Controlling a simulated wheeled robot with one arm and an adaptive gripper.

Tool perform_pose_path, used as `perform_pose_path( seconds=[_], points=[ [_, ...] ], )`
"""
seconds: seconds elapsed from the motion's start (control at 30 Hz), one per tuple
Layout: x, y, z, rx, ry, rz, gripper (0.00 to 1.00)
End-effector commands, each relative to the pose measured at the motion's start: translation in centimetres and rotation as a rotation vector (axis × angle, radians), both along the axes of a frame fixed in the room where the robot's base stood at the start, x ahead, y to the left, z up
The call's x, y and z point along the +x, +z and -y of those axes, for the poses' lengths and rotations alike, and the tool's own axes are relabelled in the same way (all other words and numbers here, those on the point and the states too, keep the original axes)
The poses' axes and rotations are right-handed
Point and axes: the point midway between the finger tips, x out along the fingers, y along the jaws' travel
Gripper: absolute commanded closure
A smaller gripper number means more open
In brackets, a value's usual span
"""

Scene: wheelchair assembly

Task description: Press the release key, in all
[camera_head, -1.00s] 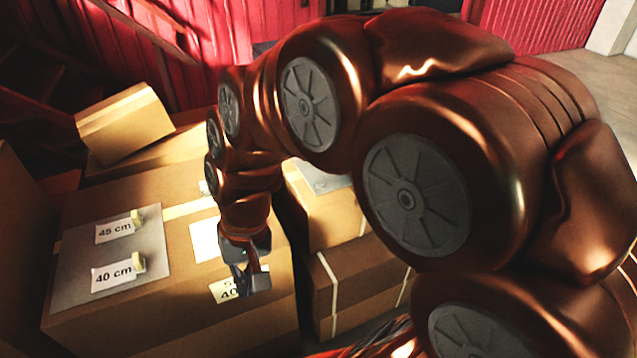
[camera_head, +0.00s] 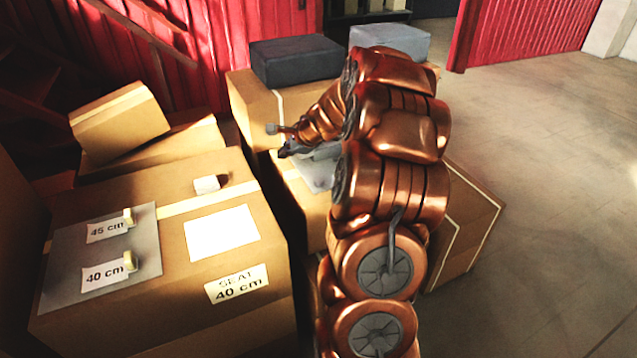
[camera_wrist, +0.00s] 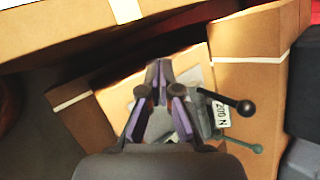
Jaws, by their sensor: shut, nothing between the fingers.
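My gripper (camera_head: 287,149) is over the grey plate (camera_head: 318,174) on a cardboard box behind and right of the big labelled box. In the wrist view its two fingers (camera_wrist: 159,68) are together and hold nothing. Just right of them is a lever with a black knob (camera_wrist: 245,107), beside a white label reading 200 N (camera_wrist: 221,115). A thinner green lever (camera_wrist: 255,148) lies below it. The fingers hide part of this device. I cannot tell which part is the release key, or whether the fingers touch anything.
The big box (camera_head: 150,315) bears a grey panel (camera_head: 60,280) with 45 cm and 40 cm tags, a small white block (camera_head: 207,184), and a SEAT 40 cm label. A dark cushion (camera_head: 295,60) and a lighter grey one (camera_head: 390,42) lie behind. The floor at right is clear.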

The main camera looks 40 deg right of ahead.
Motion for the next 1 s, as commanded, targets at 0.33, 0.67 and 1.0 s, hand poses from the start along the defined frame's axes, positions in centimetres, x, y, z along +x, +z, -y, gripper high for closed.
perform_pose_path(
  seconds=[0.33,0.67,1.0],
  points=[
    [-1.5,-3.7,11.3,0.092,-0.337,0.04,1.0],
    [-1.7,-3.9,12.1,0.098,-0.364,0.044,1.0],
    [-1.7,-4.7,12.1,0.097,-0.362,0.044,1.0]
  ],
)
